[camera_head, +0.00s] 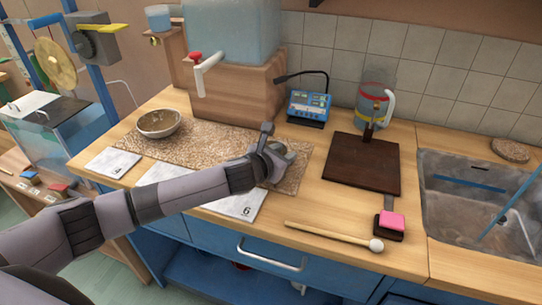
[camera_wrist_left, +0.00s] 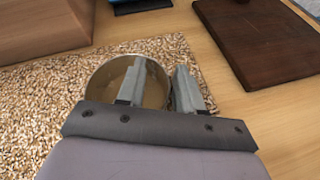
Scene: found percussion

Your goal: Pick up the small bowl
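A small round metal bowl (camera_wrist_left: 104,75) sits on the speckled cork-like mat (camera_wrist_left: 40,98) beneath my left gripper (camera_wrist_left: 161,66) in the left wrist view. The two fingers are apart. One finger reaches over the inside of the bowl, the other is just outside its right rim; I cannot tell whether they touch the wall. In the head view my left gripper (camera_head: 277,154) is low over the right part of the mat and mostly hides this bowl. Another, wider bowl (camera_head: 159,124) stands at the mat's left end. My right gripper is not in view.
A wooden block (camera_head: 232,98) bearing a clear water tank stands behind the mat. A blue meter (camera_head: 309,107), a dark board (camera_head: 362,165), a mallet (camera_head: 330,236) and a sink (camera_head: 475,195) are to the right. Numbered cards (camera_head: 113,163) lie along the front.

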